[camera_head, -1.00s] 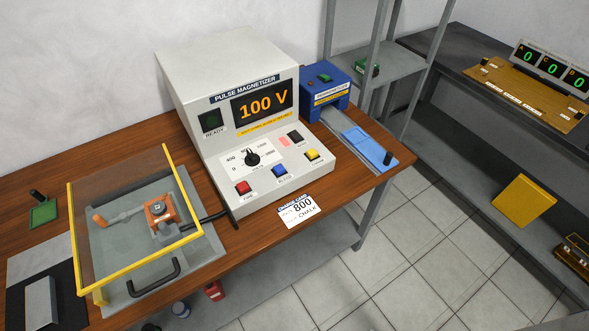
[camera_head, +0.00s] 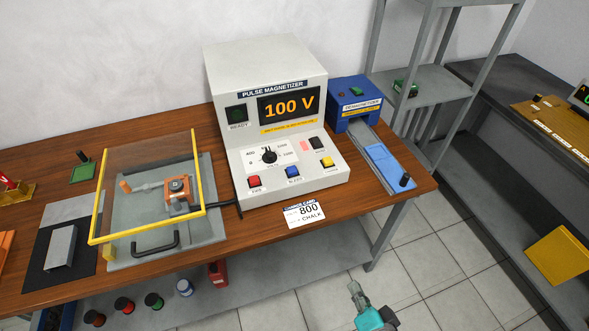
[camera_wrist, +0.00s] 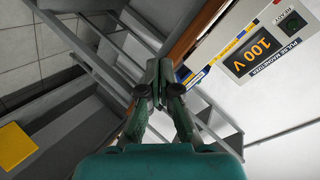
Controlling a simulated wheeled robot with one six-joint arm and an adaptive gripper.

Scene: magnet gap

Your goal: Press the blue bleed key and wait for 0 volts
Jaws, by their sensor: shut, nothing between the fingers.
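The blue bleed key (camera_head: 292,171) is on the sloped front panel of the white pulse magnetizer (camera_head: 265,62), between a red key (camera_head: 254,181) and a yellow key (camera_head: 327,162). The magnetizer's display (camera_head: 289,104) reads 100 V in orange; it also shows in the wrist view (camera_wrist: 255,50). My gripper (camera_head: 353,287) is low in front of the bench, over the floor, well apart from the bleed key. In the wrist view my gripper (camera_wrist: 155,90) is shut and empty. The bleed key is not visible in the wrist view.
A clear guard with a yellow frame (camera_head: 203,170) stands left of the magnetizer. A blue demagnetizer (camera_head: 352,97) with a slide track (camera_head: 384,160) stands to its right. A card reading 800 (camera_head: 304,214) lies at the front edge. Grey shelves (camera_head: 430,78) stand at the right.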

